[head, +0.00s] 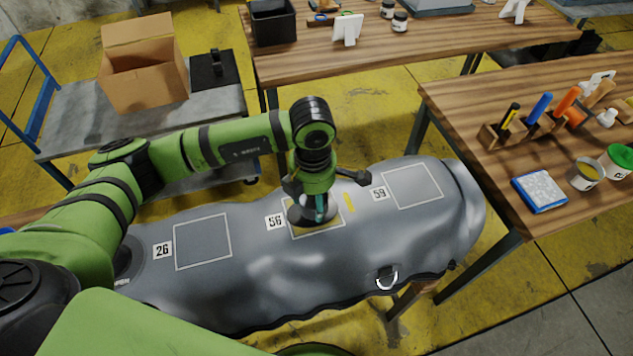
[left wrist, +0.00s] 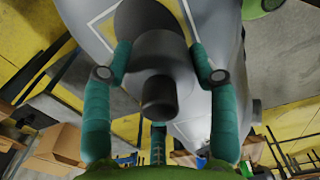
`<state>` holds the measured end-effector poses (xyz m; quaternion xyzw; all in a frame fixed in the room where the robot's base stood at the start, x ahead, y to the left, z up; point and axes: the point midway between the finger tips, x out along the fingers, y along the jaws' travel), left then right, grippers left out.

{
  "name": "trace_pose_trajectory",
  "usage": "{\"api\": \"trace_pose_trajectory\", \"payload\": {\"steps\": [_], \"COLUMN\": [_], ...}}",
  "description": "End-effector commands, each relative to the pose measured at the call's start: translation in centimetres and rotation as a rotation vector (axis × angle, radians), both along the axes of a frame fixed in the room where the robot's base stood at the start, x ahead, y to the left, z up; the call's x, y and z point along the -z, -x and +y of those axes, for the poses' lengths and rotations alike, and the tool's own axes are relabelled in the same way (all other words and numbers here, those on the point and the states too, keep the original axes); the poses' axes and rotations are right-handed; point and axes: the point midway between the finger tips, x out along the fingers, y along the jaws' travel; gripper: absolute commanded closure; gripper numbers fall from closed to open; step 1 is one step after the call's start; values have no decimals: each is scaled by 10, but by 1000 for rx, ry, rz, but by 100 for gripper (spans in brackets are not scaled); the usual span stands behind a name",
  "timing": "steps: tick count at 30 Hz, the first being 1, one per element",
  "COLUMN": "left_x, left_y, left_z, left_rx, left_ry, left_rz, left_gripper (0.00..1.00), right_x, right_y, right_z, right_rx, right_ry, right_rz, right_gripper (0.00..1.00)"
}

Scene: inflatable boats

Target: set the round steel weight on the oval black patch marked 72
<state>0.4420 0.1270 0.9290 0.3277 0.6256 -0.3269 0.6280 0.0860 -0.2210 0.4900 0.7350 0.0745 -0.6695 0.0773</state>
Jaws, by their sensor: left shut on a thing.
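My left gripper (head: 318,205) points down over the middle of the grey inflatable tube (head: 270,262). Its teal fingers are closed around the round steel weight (head: 297,214), a dark grey disc with a knob; the left wrist view shows the weight (left wrist: 162,58) between the fingers. The weight is over the outlined square (head: 327,228) beside the label 56 (head: 275,222); I cannot tell whether it touches the tube. Labels 26 (head: 163,250) and 59 (head: 379,194) stand beside other outlined squares. I see no label reading 72 and cannot make out an oval black patch. My right gripper is out of view.
A wooden table (head: 460,105) at right holds a tool rack, a blue-edged pad (head: 540,192) and jars. Another table (head: 360,57) stands behind. A cart (head: 75,135) with a cardboard box (head: 145,75) is at back left.

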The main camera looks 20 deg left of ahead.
Motion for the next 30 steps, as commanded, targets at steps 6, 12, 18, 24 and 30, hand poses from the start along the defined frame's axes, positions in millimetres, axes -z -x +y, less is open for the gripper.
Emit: {"api": "trace_pose_trajectory", "payload": {"steps": [6,12,18,24,30], "left_x": [21,24,27,28,28], "left_y": [0,-1,-1,1,0], "left_z": [-1,-1,-1,0,0], "left_rx": [1,2,2,2,1], "left_ry": [2,3,2,-1,-1], "left_rz": [-1,-3,-3,2,2], "left_gripper": [100,100,100,17,17], "right_x": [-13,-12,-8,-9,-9], "right_y": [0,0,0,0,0], "right_z": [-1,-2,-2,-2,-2], "right_rx": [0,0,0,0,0], "right_ry": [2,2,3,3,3], "right_rz": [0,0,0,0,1], "right_gripper": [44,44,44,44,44]}}
